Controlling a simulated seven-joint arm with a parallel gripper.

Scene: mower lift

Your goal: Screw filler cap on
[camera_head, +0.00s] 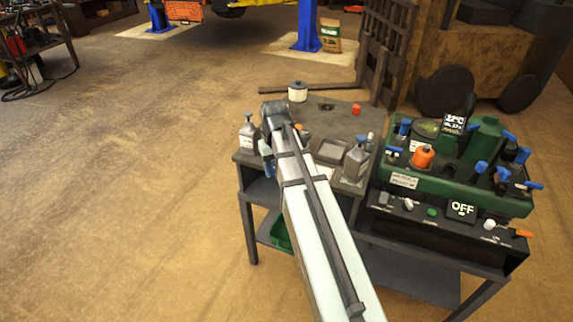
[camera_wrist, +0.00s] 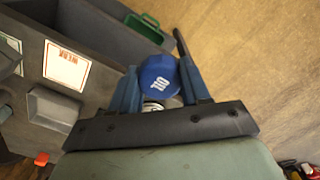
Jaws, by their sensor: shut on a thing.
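A blue filler cap (camera_wrist: 158,77) with white "OIL" lettering sits between the two blue fingers of my gripper (camera_wrist: 158,68) in the wrist view. The fingers are shut on it from both sides. A pale, shiny round part shows just below the cap, and I cannot tell what it is. In the head view my gripper (camera_head: 266,150) hangs at the left edge of the workbench (camera_head: 322,125), mostly hidden by my arm. The cap is not clear there. I cannot make out a filler neck in either view.
A green machine (camera_head: 482,190) with blue-handled valves, an orange knob and an "OFF" display stands at the bench's right.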

